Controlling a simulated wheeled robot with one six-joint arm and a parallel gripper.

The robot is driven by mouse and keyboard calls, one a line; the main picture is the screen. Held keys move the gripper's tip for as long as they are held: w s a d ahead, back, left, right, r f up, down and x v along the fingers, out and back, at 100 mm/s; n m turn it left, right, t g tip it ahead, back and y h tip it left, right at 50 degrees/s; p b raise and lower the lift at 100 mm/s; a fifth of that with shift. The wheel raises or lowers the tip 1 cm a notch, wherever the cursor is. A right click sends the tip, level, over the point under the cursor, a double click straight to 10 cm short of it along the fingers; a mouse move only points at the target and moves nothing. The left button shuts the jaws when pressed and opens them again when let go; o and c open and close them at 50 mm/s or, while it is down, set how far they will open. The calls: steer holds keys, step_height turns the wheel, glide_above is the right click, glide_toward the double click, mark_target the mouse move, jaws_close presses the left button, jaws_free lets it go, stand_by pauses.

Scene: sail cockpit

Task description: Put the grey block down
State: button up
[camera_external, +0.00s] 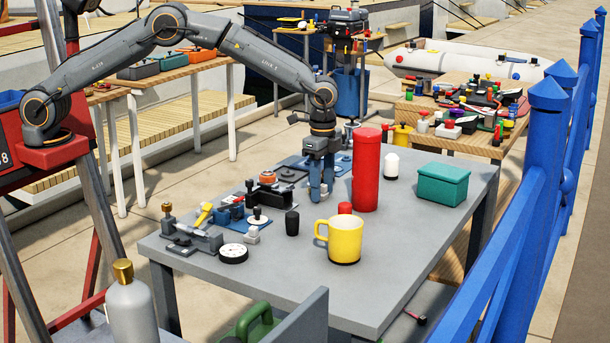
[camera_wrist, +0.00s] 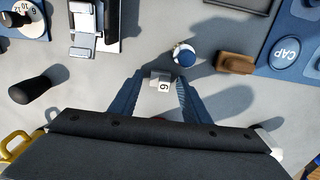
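A blue-capped white item (camera_wrist: 185,55) stands close beyond the right finger. A brown block (camera_wrist: 236,63) and a blue CAP plate (camera_wrist: 290,53) lie further right. The table's front right is clear.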

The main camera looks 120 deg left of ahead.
mark_target(322, 186)
step_height(322, 186, up, 11)
steer(key=b, duration=0.2)
steer(key=shift+r, duration=0.7)
steer(key=shift+c, duration=1.3)
